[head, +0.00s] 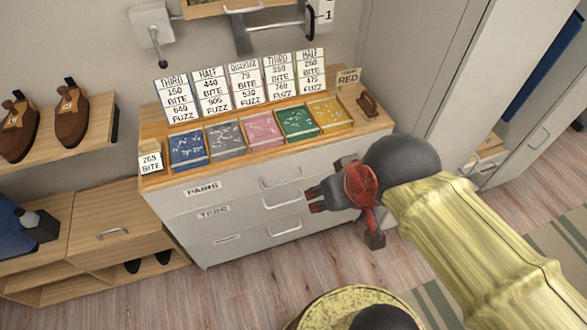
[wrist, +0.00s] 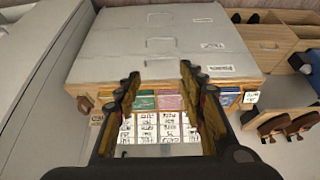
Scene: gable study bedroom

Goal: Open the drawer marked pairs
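The drawer marked PAIRS (head: 235,187) is the top drawer of a white cabinet with a wooden top, and it looks shut. Its label (head: 202,187) is at the left, and its bar handle (head: 281,183) is to the right. The cabinet front shows upside down in the wrist view, with the drawer's label (wrist: 220,68) at the right. My gripper (head: 316,198) is in front of the cabinet's right part, right of the handles in the head view. In the wrist view my gripper (wrist: 160,76) is open, with nothing between its fingers.
Below are a drawer marked TEES (head: 213,211) and a third drawer (head: 227,239), both looking shut. Colored trays (head: 262,132) and price cards stand on top. A low wooden unit (head: 110,235) is left, and a tall grey cabinet (head: 440,80) right.

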